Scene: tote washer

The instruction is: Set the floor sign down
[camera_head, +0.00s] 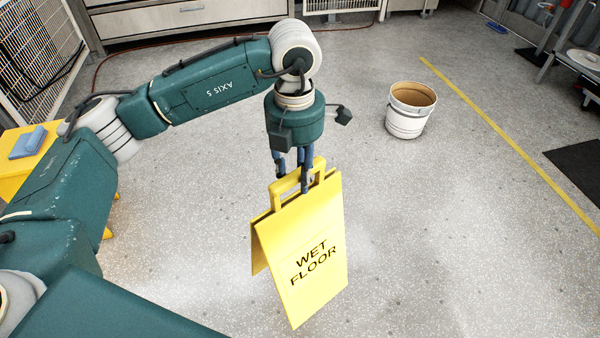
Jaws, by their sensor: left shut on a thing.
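The yellow floor sign (305,250) with the words "WET FLOOR" is in the middle of the head view. It is upright, with its two panels spread apart at the bottom and its handle at the top. My left gripper (297,180) points down and is shut on the handle of the sign. I cannot tell whether the lower edges of the sign touch the grey floor (440,250) or hang just above it. My right gripper is not in view.
A white bucket (405,120) stands on the floor to the right, behind the sign. A yellow line (500,140) crosses the floor farther right, with a dark mat (578,165) beyond it. A blue cloth (28,143) lies on a yellow surface at left. Floor around the sign is clear.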

